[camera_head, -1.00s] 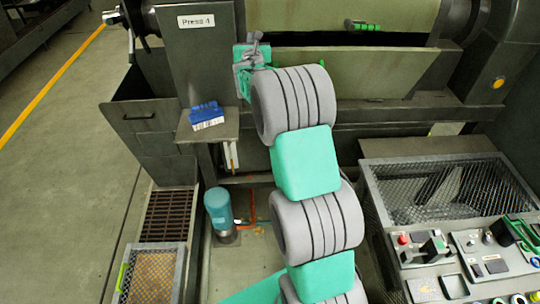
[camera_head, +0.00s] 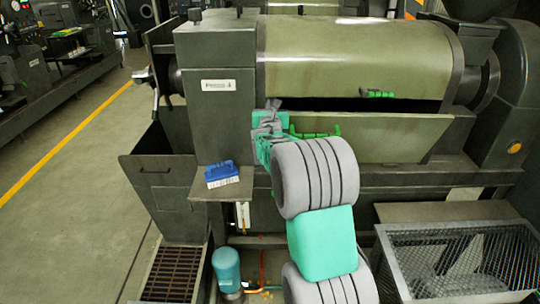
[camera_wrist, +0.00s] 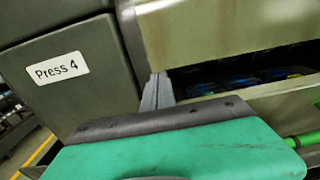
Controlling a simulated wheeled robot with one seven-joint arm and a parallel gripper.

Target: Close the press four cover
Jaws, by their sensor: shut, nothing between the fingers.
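Press 4 carries a label (camera_head: 219,85) on its dark end housing. Its olive curved cover (camera_head: 355,50) has a green handle (camera_head: 377,93). A dark gap runs under the cover's lower edge, above a sloping olive lower panel (camera_head: 385,138). A green handle (camera_head: 315,133) shows at this panel, partly behind my arm. My gripper (camera_head: 270,104) is shut and empty, by the left end of the gap beside the labelled housing. In the wrist view my shut fingers (camera_wrist: 157,90) point up near the cover's lower left corner (camera_wrist: 150,30); contact cannot be told.
A blue brush (camera_head: 222,174) lies on a small ledge below the label. A blue-green cylinder (camera_head: 228,268) stands below. A mesh-covered box (camera_head: 460,262) is at the lower right. Open floor (camera_head: 75,220) with a yellow line lies to the left.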

